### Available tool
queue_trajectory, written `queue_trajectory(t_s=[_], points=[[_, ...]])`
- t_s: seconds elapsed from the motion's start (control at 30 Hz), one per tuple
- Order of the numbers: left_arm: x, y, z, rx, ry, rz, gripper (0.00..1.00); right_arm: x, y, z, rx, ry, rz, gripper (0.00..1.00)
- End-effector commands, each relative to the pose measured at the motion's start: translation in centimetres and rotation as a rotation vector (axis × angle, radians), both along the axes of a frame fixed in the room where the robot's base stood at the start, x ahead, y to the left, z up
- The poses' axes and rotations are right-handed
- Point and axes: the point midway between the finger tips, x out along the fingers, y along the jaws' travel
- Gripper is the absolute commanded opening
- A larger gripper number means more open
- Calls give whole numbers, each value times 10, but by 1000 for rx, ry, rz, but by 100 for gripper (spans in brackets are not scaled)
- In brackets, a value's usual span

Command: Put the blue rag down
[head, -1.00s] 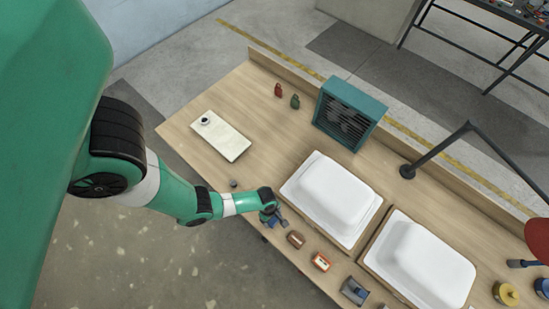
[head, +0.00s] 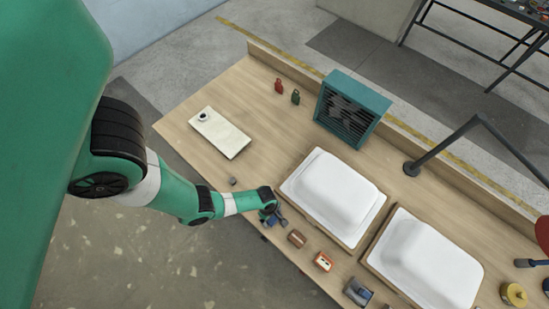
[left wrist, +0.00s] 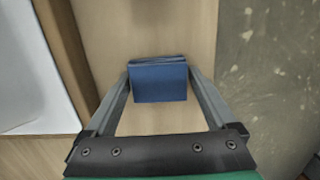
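The blue rag (left wrist: 158,82) is a folded block between the two fingers of my left gripper (left wrist: 158,72) in the left wrist view. The fingers touch its left and right sides. In the head view my left gripper (head: 277,214) is small, low over the bench's front edge, left of the nearer white bathtub shell (head: 335,190); the rag is hard to make out there. Whether the rag touches the bench top below cannot be told. My right gripper is not in view.
A brown block (head: 297,239), an orange box (head: 322,262) and a grey-blue item (head: 357,291) line the bench front. A second shell (head: 425,260) stands to the right. A teal heater (head: 352,108) and a pale board (head: 220,132) stand farther back. Bare wood lies between them.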

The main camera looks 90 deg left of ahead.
Motion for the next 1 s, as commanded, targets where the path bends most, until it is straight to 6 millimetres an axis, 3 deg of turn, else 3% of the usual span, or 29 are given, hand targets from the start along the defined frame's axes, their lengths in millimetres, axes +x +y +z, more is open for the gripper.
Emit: queue_trajectory(t_s=[0.17,0.33,0.8,1.0], points=[[1,1,0,4,-4,0,100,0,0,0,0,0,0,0],[1,1,13,3,-3,0,100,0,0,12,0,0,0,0],[-7,9,110,2,-2,2,100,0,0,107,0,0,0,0],[-9,11,124,1,-1,0,100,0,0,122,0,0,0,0]])
